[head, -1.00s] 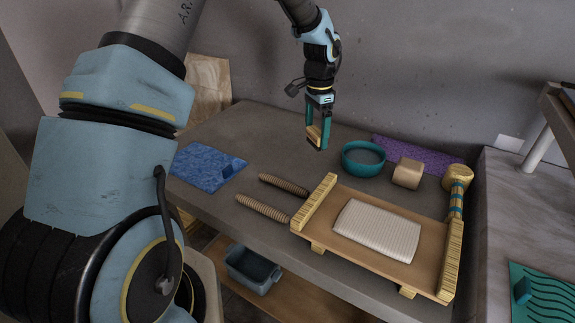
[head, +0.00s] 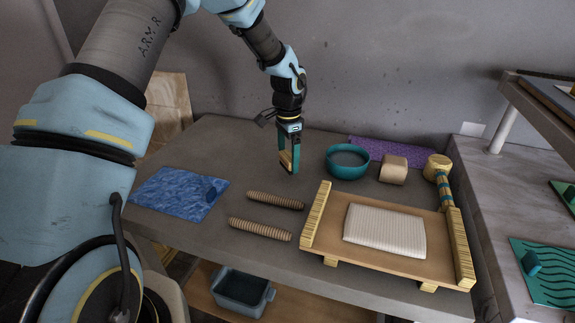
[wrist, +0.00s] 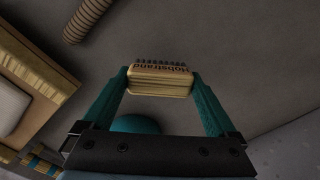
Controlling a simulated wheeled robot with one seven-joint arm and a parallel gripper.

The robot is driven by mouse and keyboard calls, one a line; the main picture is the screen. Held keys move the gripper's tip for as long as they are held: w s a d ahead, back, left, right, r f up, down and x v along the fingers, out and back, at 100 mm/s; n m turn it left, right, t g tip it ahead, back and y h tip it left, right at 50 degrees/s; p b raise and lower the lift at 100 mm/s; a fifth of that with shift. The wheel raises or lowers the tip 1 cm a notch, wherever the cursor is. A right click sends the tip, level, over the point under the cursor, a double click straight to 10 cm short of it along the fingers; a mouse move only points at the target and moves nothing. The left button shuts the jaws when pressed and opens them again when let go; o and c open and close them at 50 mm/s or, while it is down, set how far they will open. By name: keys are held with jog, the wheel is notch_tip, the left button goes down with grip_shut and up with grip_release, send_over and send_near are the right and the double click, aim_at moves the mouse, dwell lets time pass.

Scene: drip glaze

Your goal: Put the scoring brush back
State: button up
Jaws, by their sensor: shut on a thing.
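The scoring brush (wrist: 160,82) is a small pale wooden block with dark bristles and lettering on its side. My gripper (wrist: 158,85) is shut on it, one teal finger at each end. In the head view the brush (head: 286,160) is a small tan piece between the fingers of my gripper (head: 289,164), which points down over the grey table, left of the teal bowl (head: 347,163). I cannot tell exactly how high it is above the table.
Two ridged rods (head: 275,201) lie in front, beside a wooden stand (head: 315,215) bearing a ribbed white slab (head: 385,231). A blue mat (head: 165,195) lies left, a purple mat (head: 405,152) and tan block (head: 393,169) at back right. A yellow-headed mallet (head: 438,166) stands right.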

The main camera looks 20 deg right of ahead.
aim_at(288, 167)
jog(key=shift+f+p, duration=0.45)
jog(key=shift+f, duration=1.35)
jog(key=shift+f, duration=0.1)
jog(key=o, duration=0.8)
jog(key=shift+o, duration=0.2)
notch_tip(288, 167, up, 12)
jog(key=b, duration=0.2)
jog(key=shift+a+b, duration=0.1)
jog(key=shift+b, duration=0.2)
jog(key=s+a+r+n, duration=0.1)
jog(key=a+n, duration=0.4)
jog(key=a, duration=0.7)
jog(key=s+a+r+n, duration=0.15)
jog(key=a+n, duration=0.25)
jog(key=a, duration=0.7)
jog(key=s+a+n+t, duration=0.1)
jog(key=s+a+n, duration=0.6)
jog(key=a, duration=0.6)
jog(key=shift+s+a+n+t, duration=0.25)
jog(key=shift+s+n+t, duration=0.05)
jog(key=shift+s, duration=0.45)
